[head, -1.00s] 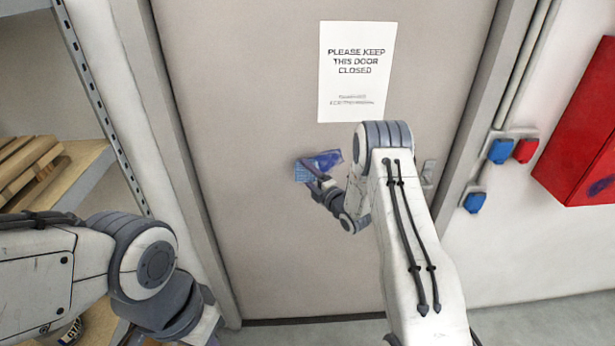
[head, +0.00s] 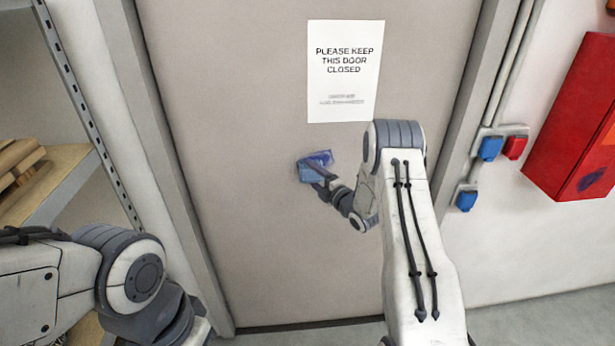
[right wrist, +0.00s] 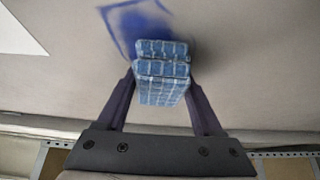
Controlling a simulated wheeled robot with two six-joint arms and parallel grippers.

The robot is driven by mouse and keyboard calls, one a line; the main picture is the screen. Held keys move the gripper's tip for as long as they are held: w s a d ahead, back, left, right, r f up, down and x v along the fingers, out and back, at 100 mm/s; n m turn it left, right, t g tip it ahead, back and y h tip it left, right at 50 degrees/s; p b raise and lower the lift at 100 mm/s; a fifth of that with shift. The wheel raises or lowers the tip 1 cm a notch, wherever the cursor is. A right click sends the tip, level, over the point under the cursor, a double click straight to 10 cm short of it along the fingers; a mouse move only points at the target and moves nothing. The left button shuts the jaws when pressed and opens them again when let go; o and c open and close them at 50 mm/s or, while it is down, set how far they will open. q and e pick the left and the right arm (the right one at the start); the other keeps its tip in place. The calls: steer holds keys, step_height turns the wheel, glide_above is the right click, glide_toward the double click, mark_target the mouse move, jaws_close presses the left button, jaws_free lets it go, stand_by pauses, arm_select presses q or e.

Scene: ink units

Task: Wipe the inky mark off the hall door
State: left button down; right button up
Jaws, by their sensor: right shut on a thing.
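The blue inky mark (head: 322,157) is on the beige hall door (head: 235,200), below the paper sign. In the right wrist view the mark (right wrist: 122,28) shows as a dark blue border around a paler smeared middle. My right gripper (head: 324,180) is shut on a folded blue checked cloth (head: 310,173). The cloth is at the door, over the lower part of the mark and hiding some of it. In the right wrist view the cloth (right wrist: 162,80) sits between the two fingers. My left arm is at lower left; its gripper is out of view.
A white sign (head: 345,75) hangs on the door above the mark. Shelving with wooden pieces (head: 18,160) stands at left. Blue and red sockets (head: 490,148) and a red wall box (head: 580,120) with a dark blue smudge (head: 592,180) are at right.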

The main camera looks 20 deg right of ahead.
steer(key=d, duration=0.1)
steer(key=d+b, duration=0.1)
steer(key=shift+s+d+f, duration=0.1)
steer(key=shift+s+d, duration=0.15)
steer(key=shift+d, duration=0.05)
steer(key=shift+s+d, duration=0.1)
steer(key=shift+d, duration=0.5)
